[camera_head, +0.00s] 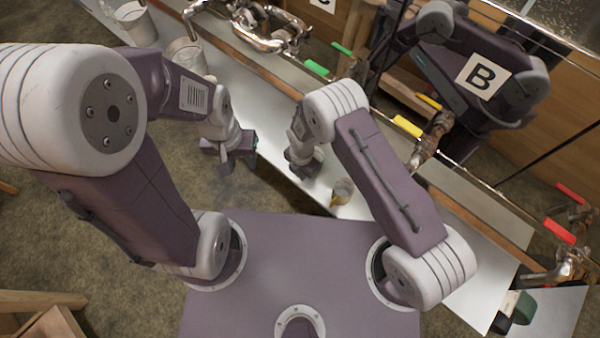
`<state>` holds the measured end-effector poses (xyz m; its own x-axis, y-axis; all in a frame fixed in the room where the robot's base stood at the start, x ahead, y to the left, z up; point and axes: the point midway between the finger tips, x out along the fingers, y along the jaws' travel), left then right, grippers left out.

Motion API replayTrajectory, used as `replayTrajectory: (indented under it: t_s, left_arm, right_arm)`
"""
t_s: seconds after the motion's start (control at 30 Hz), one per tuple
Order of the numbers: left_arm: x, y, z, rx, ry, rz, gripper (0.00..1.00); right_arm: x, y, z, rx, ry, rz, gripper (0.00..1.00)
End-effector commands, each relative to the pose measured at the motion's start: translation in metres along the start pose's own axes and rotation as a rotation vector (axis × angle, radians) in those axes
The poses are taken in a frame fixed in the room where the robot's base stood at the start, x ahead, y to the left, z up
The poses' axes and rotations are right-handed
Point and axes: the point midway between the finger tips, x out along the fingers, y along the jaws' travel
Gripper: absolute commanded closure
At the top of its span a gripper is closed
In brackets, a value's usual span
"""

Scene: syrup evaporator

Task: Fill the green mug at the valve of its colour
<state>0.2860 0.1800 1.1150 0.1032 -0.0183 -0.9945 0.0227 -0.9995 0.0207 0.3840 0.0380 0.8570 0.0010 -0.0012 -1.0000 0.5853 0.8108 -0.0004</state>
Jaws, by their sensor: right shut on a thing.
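My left gripper (232,160) hangs over the left edge of the pale counter; its fingers are too small and dark to read. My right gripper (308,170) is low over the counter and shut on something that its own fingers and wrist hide. A small amber-tan cup (342,191) stands just right of it, apparently apart. I cannot clearly make out a green mug. A dark green and white object (517,308) lies at the lower right, too unclear to name. A valve with a green handle (317,68) is on the pipework beyond my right arm.
A yellow-handled valve (407,126) and a red-handled valve (560,230) sit further right along the pipework. Metal pails (186,56) stand at the upper left. Another robot arm marked B (483,77) reaches over the back right. The long counter (475,290) has bare stretches.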

Motion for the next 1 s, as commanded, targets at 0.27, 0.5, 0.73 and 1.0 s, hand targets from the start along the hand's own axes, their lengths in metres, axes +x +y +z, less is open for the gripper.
replayTrajectory:
  t_s: [0.27,0.5,0.73,1.0]
  left_arm:
    - [0.002,0.0,0.0,0.0,0.0,0.0,0.64]
    - [0.006,0.0,0.001,0.0,0.0,0.0,0.64]
    - [0.011,0.0,0.001,0.0,0.0,0.0,0.64]
    - [0.011,0.0,0.001,0.0,0.0,0.0,0.64]
  right_arm:
    - [0.002,0.0,0.0,0.0,0.0,0.0,1.0]
    - [0.007,0.0,0.0,0.0,0.0,0.0,1.0]
    - [0.012,0.0,0.0,0.0,0.0,0.0,1.0]
    - [0.011,0.0,0.0,0.001,0.0,0.0,0.67]
